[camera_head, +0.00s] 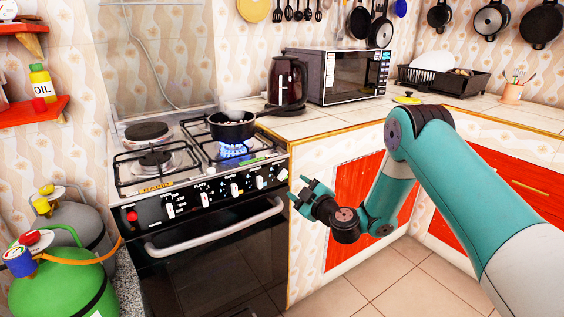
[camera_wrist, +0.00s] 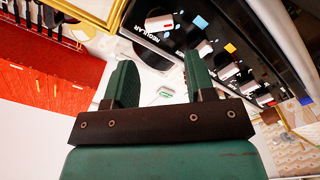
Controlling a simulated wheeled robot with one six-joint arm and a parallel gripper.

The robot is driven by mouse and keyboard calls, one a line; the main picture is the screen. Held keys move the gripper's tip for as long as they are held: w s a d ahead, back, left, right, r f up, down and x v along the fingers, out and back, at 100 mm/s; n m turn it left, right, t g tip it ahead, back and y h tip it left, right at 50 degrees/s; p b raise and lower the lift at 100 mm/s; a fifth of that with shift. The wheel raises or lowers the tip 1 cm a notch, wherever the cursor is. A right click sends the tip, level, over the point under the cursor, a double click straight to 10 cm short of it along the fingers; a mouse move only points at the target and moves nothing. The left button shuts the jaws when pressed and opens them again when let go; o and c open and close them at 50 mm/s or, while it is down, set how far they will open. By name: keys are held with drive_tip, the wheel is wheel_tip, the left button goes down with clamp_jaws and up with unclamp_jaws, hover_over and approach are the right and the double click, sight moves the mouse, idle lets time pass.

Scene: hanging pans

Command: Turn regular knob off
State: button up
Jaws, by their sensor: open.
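The stove's control panel (camera_head: 215,197) carries a row of white knobs. In the wrist view, the word REGULAR is printed beside the end knob (camera_wrist: 158,22), at the upper left of the row. This seems to be the rightmost knob in the head view (camera_head: 283,174), nearest the cabinet. My gripper (camera_head: 302,191) is open and empty, in front of the panel's right end. In the wrist view my gripper (camera_wrist: 158,65) has its two green fingers apart, with no knob between them.
The oven handle (camera_head: 215,232) juts out below the knobs. A cabinet with a red door (camera_head: 352,190) stands right of the stove. Green (camera_head: 65,287) and grey (camera_head: 75,225) gas cylinders stand at the left. A microwave (camera_head: 345,76) sits on the counter. Tiled floor is free in front.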

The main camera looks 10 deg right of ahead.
sight(283, 176)
drive_tip(key=p+x, duration=0.2)
drive_tip(key=x, duration=0.7)
drive_tip(key=shift+p, duration=0.35)
drive_tip(key=c, duration=0.6)
